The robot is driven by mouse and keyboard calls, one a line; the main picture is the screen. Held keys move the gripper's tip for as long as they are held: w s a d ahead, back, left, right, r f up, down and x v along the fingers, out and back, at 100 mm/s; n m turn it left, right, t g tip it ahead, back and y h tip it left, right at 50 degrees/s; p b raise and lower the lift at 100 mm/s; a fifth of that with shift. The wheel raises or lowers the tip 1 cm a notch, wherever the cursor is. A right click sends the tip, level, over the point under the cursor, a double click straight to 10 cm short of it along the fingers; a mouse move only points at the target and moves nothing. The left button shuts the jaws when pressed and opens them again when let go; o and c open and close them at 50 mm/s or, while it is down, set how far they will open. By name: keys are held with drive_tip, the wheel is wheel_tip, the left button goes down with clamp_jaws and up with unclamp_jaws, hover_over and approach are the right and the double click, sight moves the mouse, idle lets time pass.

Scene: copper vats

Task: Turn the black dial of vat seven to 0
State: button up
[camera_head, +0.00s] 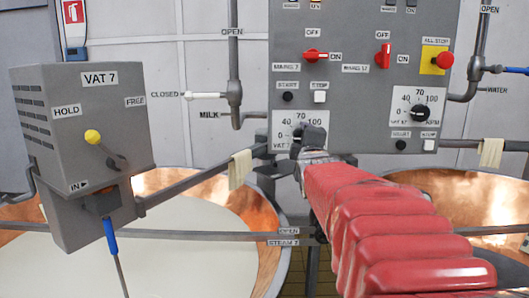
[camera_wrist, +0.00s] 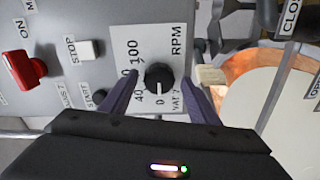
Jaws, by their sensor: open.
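The black dial of vat seven (camera_wrist: 158,76) sits on a white scale plate (camera_wrist: 127,38) marked RPM and VAT 7. The wrist view shows it turned on its side, with the 0 below the dial. A small pale mark on the dial's lower edge seems to face the 0. My gripper (camera_wrist: 160,77) is open, one finger on each side of the dial, with gaps visible between the fingers and the dial. In the head view my gripper (camera_head: 311,138) is at the plate (camera_head: 285,123) and largely hides the dial.
A black start button (camera_wrist: 99,96), white stop button (camera_wrist: 90,49) and red switch (camera_wrist: 22,70) are nearby. A similar dial (camera_head: 420,113) is farther right. A cloth (camera_head: 241,168) hangs on a rail left of my gripper. The VAT 7 box (camera_head: 85,140) stands left.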

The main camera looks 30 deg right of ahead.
drive_tip(key=v, duration=1.2)
drive_tip(key=shift+a, duration=0.15)
drive_tip(key=shift+s, duration=0.1)
drive_tip(key=s+a+f+m+g+y, duration=0.2)
drive_tip(key=a+f+m+g+y, duration=0.3)
drive_tip(key=a+f, duration=1.05)
drive_tip(key=s+a+f+m+g+y, duration=0.4)
drive_tip(key=s+a+f, duration=0.7)
drive_tip(key=a, duration=0.3)
drive_tip(key=shift+s+a+f+y, duration=0.25)
drive_tip(key=shift+s+f+y, duration=0.15)
drive_tip(key=shift+f+y, duration=0.1)
drive_tip(key=shift+c, duration=0.3)
